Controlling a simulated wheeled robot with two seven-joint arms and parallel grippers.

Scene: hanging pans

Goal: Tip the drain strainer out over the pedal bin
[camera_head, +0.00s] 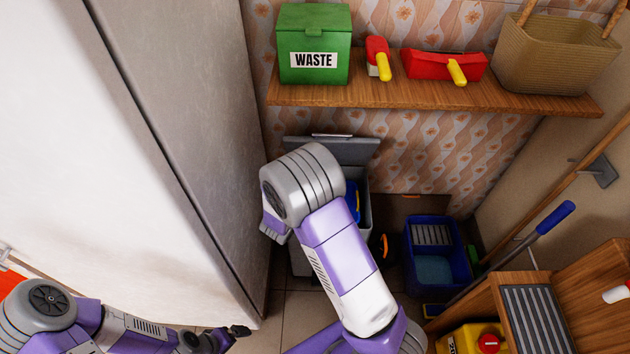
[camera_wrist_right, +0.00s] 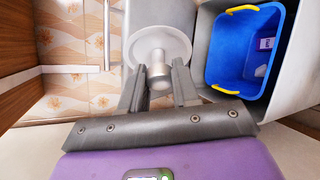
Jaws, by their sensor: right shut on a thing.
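The drain strainer (camera_wrist_right: 143,45) shows in the right wrist view as a pale round disc with a metal knob. My right gripper (camera_wrist_right: 159,78) is shut on that knob. The pedal bin (camera_wrist_right: 208,20) is grey with a blue inner bucket (camera_wrist_right: 228,57) with yellow handles. The strainer appears left of the bucket opening; its height over the bin is unclear. In the head view the bin's lid (camera_head: 355,151) stands open, and my right arm hides the strainer and much of the bin. My left gripper (camera_head: 238,331) is low at the left, its fingers too small to judge.
A wooden shelf (camera_head: 420,95) above the bin holds a green waste box (camera_head: 314,44), red-and-yellow tools and a basket (camera_head: 553,55). A blue crate (camera_head: 438,268) stands right of the bin. A tall pale panel (camera_head: 150,150) closes the left side.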

